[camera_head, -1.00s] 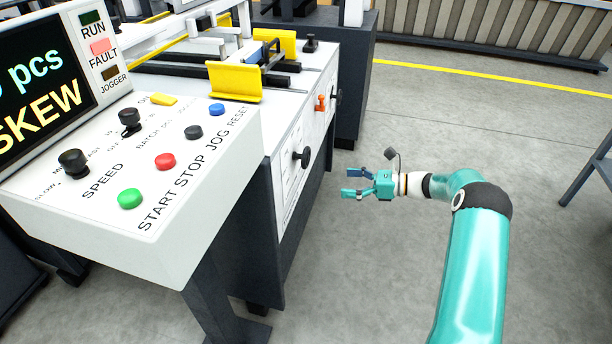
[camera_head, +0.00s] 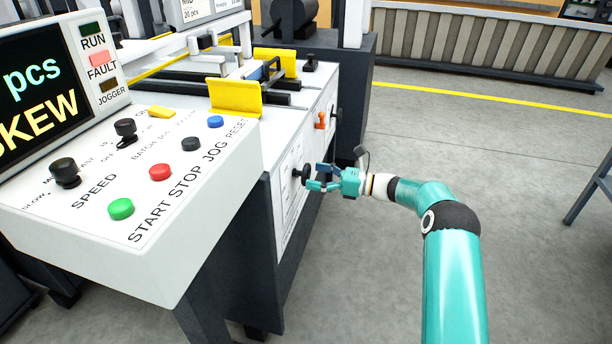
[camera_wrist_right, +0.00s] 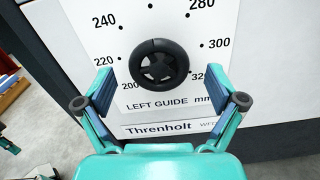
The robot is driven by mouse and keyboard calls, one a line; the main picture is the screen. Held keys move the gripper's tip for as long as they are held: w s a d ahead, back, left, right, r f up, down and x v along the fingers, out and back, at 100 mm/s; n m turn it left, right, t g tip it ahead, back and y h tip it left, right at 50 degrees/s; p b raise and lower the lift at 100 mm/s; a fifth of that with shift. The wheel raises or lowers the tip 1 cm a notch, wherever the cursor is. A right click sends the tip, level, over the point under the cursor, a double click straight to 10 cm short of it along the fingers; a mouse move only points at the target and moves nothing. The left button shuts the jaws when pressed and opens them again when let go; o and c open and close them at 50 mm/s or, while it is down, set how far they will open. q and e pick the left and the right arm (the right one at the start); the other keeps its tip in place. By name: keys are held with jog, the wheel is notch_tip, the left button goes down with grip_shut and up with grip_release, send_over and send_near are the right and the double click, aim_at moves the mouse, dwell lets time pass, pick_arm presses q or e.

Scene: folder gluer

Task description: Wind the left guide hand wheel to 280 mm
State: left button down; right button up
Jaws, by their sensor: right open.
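The left guide hand wheel (camera_wrist_right: 159,65) is a black spoked wheel on a white dial plate (camera_wrist_right: 119,41) marked LEFT GUIDE mm. Numbers from 200 to 320 run around it, with 280 at upper right. A pointer position cannot be made out. My right gripper (camera_wrist_right: 161,96) is open, its fingers on either side of the wheel's lower part, and no grip on it shows. In the head view the wheel (camera_head: 305,174) sits on the machine's side, with the right gripper (camera_head: 314,177) at it. My left gripper is not in view.
The control panel (camera_head: 230,150) with buttons juts out at the left. A Threnholt label (camera_wrist_right: 165,128) is below the dial. Open floor lies to the right.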

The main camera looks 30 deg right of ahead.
aim_at(309, 175)
jog(key=shift+x, duration=1.5)
jog(key=shift+d, duration=0.1)
jog(key=c, duration=1.2)
jog(key=shift+o, duration=0.2)
jog(key=shift+b, duration=0.3)
